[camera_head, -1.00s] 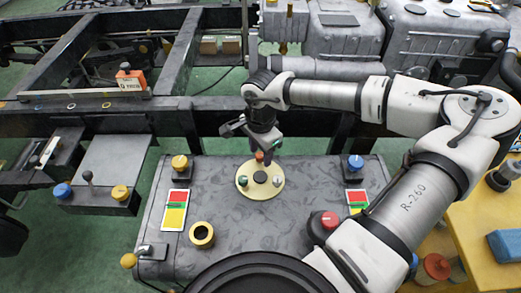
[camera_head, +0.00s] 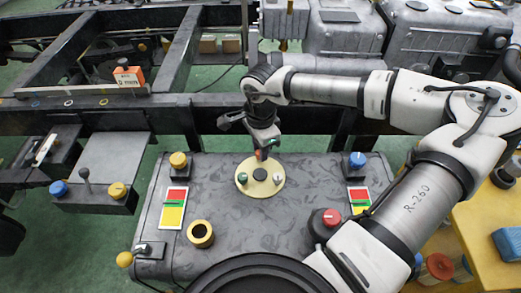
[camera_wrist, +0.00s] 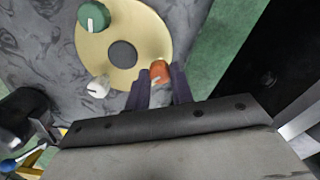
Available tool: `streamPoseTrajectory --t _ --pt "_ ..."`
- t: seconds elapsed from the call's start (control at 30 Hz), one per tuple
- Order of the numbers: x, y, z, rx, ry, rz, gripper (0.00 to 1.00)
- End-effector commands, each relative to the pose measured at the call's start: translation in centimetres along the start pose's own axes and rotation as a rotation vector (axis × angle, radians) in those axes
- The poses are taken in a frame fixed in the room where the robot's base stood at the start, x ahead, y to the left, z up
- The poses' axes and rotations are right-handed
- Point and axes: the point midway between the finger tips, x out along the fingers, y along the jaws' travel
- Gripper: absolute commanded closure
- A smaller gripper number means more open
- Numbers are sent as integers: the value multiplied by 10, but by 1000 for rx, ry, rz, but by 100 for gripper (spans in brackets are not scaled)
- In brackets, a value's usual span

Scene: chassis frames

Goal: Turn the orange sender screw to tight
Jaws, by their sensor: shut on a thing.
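The orange sender screw (camera_wrist: 160,71) sits at the edge of a round cream sender plate (camera_wrist: 88,52), between the tips of my gripper (camera_wrist: 160,84) in the wrist view. My gripper is shut on it. A white line shows on its head. In the head view, the orange screw (camera_head: 263,155) is partly hidden under my gripper (camera_head: 263,148) at the far edge of the plate (camera_head: 260,195). A green screw (camera_wrist: 94,16) and a white screw (camera_wrist: 98,87) stand on the same plate, apart from the fingers. A dark disc (camera_wrist: 122,54) marks its middle.
The plate is on a grey tank (camera_head: 225,225). Its top also bears a yellow ring (camera_head: 201,235), a red knob (camera_head: 331,218) and red-yellow-green labels (camera_head: 173,208). A dark frame rail (camera_head: 90,122) runs just behind my gripper.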

Motion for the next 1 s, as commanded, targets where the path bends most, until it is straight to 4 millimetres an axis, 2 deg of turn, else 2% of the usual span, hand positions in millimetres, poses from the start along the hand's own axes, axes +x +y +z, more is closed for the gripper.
streamPoseTrajectory --t 0.1,0.7,1.0 --pt "5 0 0 96 1 -2 100" --pt "4 0 0 652 1 -1 100" --pt "2 1 0 844 1 -1 100"
